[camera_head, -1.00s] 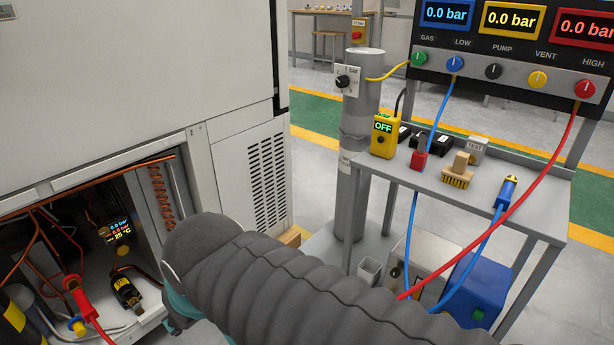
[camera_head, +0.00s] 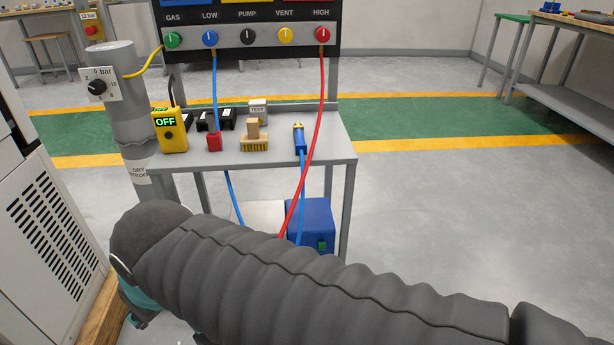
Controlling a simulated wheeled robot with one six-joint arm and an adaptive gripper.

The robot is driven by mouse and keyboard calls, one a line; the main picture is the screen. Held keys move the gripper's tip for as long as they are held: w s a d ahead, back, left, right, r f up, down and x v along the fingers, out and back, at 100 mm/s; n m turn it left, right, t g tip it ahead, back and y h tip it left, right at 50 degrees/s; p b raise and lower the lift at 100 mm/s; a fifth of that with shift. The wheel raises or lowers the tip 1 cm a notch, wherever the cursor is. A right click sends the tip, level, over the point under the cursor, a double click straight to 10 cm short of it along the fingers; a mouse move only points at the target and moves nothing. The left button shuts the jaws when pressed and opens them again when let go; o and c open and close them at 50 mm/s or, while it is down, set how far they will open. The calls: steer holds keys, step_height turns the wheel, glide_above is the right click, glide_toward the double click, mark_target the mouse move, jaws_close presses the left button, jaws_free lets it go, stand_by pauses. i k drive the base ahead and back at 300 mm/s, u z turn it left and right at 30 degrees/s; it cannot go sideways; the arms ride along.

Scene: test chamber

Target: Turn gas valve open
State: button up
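The gas valve is a green round knob (camera_head: 172,40) under the label GAS, at the left end of a row of knobs on the black and grey manifold panel (camera_head: 268,58). A white line shows on it, roughly upright. A yellow hose runs from the knob to the grey cylinder (camera_head: 124,98) on the left. My arm, in a dark ribbed sleeve, crosses the bottom of the view, well below and in front of the panel. Its end is at the lower left, beside the white cabinet.
A grey cart top (camera_head: 318,148) below the panel holds a yellow detector (camera_head: 171,131) reading OFF, a brush (camera_head: 254,142), a red fitting (camera_head: 213,140) and a blue tool (camera_head: 299,138). The white cabinet (camera_head: 40,225) is at left. Floor on the right is clear.

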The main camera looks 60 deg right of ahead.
mark_target(171, 40)
steer(key=z, duration=0.85)
steer(key=k, duration=0.35)
steer(key=z, duration=0.45)
steer(key=i, duration=0.4)
